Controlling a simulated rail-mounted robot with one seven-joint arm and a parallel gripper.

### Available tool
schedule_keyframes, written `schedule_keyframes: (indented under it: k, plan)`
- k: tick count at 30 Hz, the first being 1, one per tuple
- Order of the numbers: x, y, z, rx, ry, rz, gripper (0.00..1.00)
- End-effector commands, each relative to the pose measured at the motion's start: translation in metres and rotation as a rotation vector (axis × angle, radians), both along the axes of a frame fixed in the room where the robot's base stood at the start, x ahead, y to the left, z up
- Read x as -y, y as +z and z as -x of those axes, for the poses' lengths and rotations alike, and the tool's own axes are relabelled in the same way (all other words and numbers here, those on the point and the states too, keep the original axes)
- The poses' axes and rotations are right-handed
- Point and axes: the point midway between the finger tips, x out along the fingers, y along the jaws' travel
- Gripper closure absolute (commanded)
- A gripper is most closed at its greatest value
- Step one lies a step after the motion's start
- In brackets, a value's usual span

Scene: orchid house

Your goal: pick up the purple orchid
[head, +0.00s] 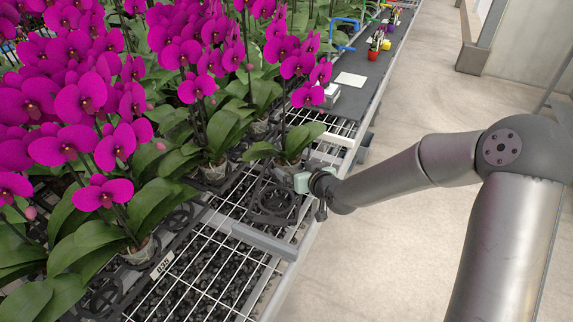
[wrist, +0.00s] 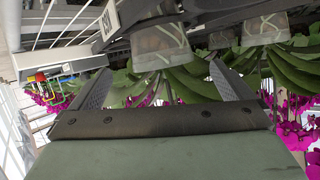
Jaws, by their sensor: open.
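Several purple orchids fill the left and middle of the head view, upright in clear pots. The nearest purple orchid (head: 298,62) to my gripper stands near the bench's right edge, its pot (head: 287,168) partly hidden by leaves. My gripper (head: 302,182) is low at the bench edge, just in front of this pot; its fingers are hard to make out there. The wrist view, upside down, shows the two fingers of my gripper (wrist: 160,68) spread apart with nothing held. A clear pot (wrist: 160,45) appears beyond and between them, and another pot (wrist: 265,27) is at upper right.
The wire-mesh bench (head: 215,262) holds black ring holders (head: 275,200), one empty beside my gripper. A grey bar (head: 264,242) lies across the bench's front edge. A dark bench top (head: 365,75) with a white card (head: 350,79) lies behind. The floor (head: 420,95) at right is clear.

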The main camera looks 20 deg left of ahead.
Motion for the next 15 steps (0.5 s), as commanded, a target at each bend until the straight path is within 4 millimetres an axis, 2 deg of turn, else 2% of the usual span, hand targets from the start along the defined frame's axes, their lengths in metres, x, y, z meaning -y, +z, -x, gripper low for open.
schedule_keyframes:
  k: [7,15]
  plan:
    - [-0.013,-0.007,-0.011,0.000,0.001,0.000,0.00]
    - [-0.039,-0.024,-0.033,-0.002,0.001,0.000,0.00]
